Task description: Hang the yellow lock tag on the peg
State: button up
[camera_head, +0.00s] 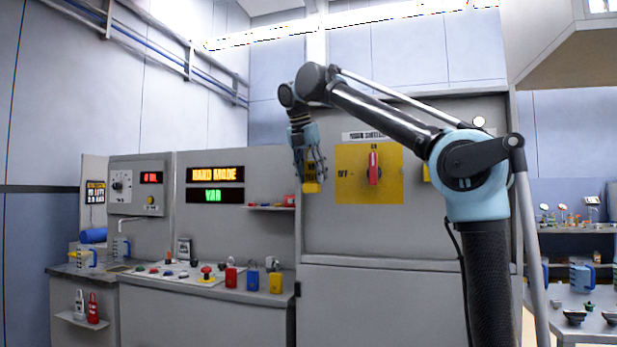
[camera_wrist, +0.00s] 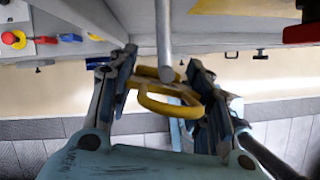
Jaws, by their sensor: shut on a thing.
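My gripper (camera_head: 309,168) is raised at the left edge of the yellow switch plate, with the yellow lock tag (camera_head: 311,187) at its fingertips. In the wrist view my gripper (camera_wrist: 163,62) is shut on the tag, whose yellow loop (camera_wrist: 172,106) shows between the two fingers. A grey round rod, which looks like the peg (camera_wrist: 164,38), comes down from the top of the wrist view. Its end overlaps the tag's upper part. I cannot tell whether it passes through the tag or lies in front of it. I cannot make out the peg in the head view.
The yellow switch plate (camera_head: 352,160) with a red handle (camera_head: 374,169) is right of my gripper. A small shelf (camera_head: 268,208) with a red item is at its left. Below left, a counter (camera_head: 205,285) holds several buttons and padlock-like items. A side table stands far right.

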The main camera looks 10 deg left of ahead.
jog(key=shift+w+d+f, duration=0.1)
jog(key=shift+w+f, duration=0.05)
jog(key=shift+w, duration=1.1)
jog(key=shift+w+f, duration=0.5)
jog(key=shift+w, duration=0.1)
jog(key=shift+f, duration=0.2)
jog(key=shift+w, duration=0.1)
jog(key=o, duration=1)
jog(key=shift+f, duration=0.1)
jog(key=shift+o, duration=0.2)
